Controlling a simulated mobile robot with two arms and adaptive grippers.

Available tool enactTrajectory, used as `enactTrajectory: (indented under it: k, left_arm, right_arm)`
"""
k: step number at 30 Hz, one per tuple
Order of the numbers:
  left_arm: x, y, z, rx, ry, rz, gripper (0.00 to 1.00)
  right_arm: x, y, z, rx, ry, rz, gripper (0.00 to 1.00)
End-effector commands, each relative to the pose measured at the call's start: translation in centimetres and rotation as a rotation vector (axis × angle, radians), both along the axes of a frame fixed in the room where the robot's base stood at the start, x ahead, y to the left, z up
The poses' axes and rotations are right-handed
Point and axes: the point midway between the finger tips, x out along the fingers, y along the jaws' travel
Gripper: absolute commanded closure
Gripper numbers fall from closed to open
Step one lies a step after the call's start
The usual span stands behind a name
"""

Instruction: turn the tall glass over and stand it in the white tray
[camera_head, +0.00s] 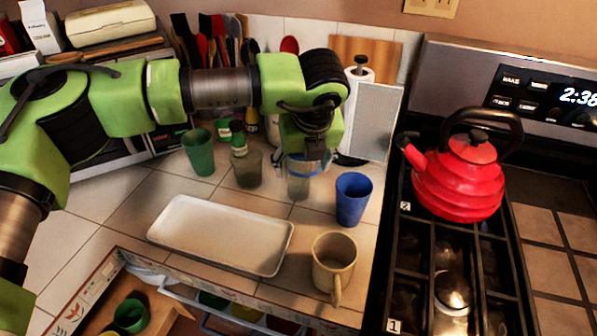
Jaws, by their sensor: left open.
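The white tray (221,236) lies flat and empty on the tiled counter. A clear tall glass (299,186) stands on the counter behind the tray's right end. My left gripper (307,157) points down at the top of this glass and is open. The gripper hides part of the glass's upper end, so I cannot tell whether its mouth is up or down, or whether the fingers touch it. My right gripper is not in view.
A smoky glass (248,170) and a green cup (199,153) stand left of the clear glass. A blue cup (353,198) and a beige mug (333,264) stand to its right. A red kettle (458,180) sits on the stove. An open drawer lies below the counter's front edge.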

Motion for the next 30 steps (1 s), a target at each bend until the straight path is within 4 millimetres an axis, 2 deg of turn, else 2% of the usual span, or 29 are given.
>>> enactTrajectory:
  k: [3, 9, 13, 18, 26, 30]
  left_arm:
    - [0.4, 0.1, -1.2, -0.001, 0.002, -0.002, 0.39]
    - [1.2, 0.3, -2.3, 0.0, 0.002, -0.002, 0.39]
    - [2.3, 0.7, -3.9, 0.0, 0.003, -0.002, 0.39]
    - [3.0, 0.9, -5.9, -0.001, 0.002, -0.002, 0.39]
    - [3.1, 0.9, -6.3, -0.001, 0.001, -0.004, 0.39]
    - [3.1, 0.9, -6.3, -0.001, 0.001, -0.004, 0.73]
  right_arm:
    - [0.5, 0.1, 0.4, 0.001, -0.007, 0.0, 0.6]
    - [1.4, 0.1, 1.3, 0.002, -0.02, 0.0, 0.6]
    - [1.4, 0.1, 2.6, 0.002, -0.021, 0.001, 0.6]
    - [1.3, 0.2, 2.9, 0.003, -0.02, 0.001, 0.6]
    - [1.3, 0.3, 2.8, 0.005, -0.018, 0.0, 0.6]
    - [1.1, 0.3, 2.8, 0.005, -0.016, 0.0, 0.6]
